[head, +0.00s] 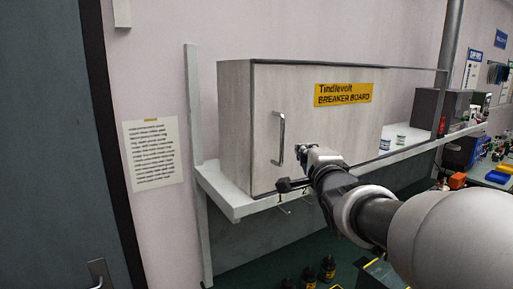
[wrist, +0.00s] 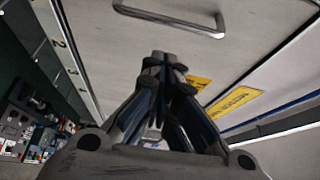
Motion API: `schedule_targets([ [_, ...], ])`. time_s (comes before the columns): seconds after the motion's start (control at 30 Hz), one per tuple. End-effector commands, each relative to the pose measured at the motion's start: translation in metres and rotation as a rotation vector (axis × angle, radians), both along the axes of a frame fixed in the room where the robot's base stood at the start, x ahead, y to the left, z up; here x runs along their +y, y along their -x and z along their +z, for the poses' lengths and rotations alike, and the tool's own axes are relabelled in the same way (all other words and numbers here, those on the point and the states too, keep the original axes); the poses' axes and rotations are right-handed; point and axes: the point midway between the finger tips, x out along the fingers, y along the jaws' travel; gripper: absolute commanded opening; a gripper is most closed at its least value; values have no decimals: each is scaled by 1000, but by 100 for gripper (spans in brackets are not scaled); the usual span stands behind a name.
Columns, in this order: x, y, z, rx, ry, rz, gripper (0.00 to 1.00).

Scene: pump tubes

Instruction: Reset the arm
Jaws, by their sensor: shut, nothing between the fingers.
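My arm reaches from the lower right of the head view toward a grey breaker board cabinet (head: 230,130). My gripper (head: 286,186) is in front of the cabinet's lower front, below and near its handle (head: 281,138). In the wrist view my gripper (wrist: 164,58) is shut with nothing between its fingers. The handle (wrist: 170,22) shows ahead of the fingertips, apart from them. The cabinet door looks closed. A yellow "Tindlevolt BREAKER BOARD" label (head: 343,94) is on its front.
The cabinet stands on a pale shelf (head: 225,200) with small jars (head: 385,143) to the right. Dark bottles (head: 328,268) stand on the floor below. A dark door (head: 45,140) is at the left. A cluttered bench (head: 492,175) is at the far right.

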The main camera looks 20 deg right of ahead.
Motion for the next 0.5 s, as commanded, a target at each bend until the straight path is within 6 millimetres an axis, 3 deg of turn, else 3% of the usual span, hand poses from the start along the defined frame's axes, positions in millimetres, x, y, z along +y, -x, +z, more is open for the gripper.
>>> schedule_targets([
  [0.1,2,17,-2,3,-2,-3,0],
  [0.3,7,31,-12,33,28,-6,0],
  [0.37,12,37,-29,83,76,-9,0],
  [0.47,25,57,-76,230,218,-2,0],
  [0.5,32,69,-100,308,290,12,0],
])
